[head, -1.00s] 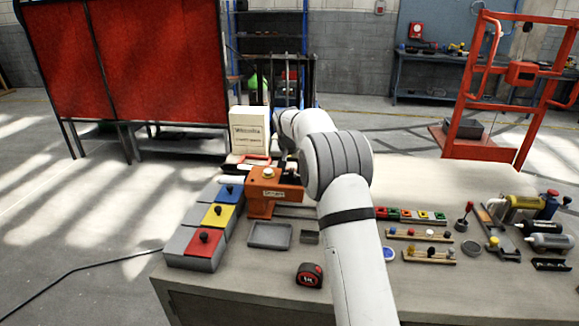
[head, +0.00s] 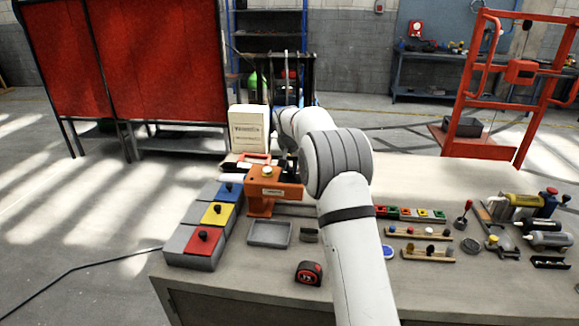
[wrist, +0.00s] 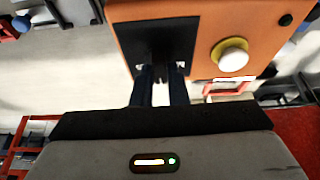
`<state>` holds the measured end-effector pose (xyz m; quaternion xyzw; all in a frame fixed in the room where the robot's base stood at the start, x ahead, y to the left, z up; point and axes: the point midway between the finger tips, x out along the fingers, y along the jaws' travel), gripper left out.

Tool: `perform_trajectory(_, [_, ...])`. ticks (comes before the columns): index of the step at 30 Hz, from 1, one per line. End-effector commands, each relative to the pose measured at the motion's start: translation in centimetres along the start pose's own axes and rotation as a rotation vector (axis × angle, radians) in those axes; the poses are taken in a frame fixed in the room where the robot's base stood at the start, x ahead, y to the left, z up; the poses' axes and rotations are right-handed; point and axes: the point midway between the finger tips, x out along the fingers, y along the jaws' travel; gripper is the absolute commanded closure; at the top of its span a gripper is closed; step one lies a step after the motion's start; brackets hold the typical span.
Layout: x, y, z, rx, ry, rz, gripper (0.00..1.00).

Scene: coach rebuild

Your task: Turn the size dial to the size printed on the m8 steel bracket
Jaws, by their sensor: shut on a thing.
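The orange machine (head: 262,190) stands on the bench left of my arm, with a pale knob in a yellow ring (head: 267,171) on top. In the wrist view the orange top (wrist: 205,25) carries this knob (wrist: 232,56) and a black square plate (wrist: 165,40). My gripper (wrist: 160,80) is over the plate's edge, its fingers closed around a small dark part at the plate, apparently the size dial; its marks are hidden. In the head view my arm hides the fingers. I cannot make out which piece is the m8 steel bracket, nor read any printed size.
Lidded bins with a red lid (head: 204,241), a yellow lid (head: 217,214) and a blue lid (head: 229,192) stand left. A grey tray (head: 268,246), a small dark block (head: 309,235) and a tape measure (head: 309,273) lie in front. Several tools and small racks fill the right side.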

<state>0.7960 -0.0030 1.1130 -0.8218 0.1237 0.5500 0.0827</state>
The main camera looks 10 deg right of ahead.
Motion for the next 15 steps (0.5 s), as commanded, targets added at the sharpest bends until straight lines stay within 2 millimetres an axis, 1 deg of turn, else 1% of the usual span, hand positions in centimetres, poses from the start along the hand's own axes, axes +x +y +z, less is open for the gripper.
perform_trajectory(8, [-0.02, 0.0, -0.1, -0.111, 0.004, -0.05, 1.0])
perform_trajectory(15, [0.02, 0.23, -0.16, -0.295, 0.004, -0.126, 1.0])
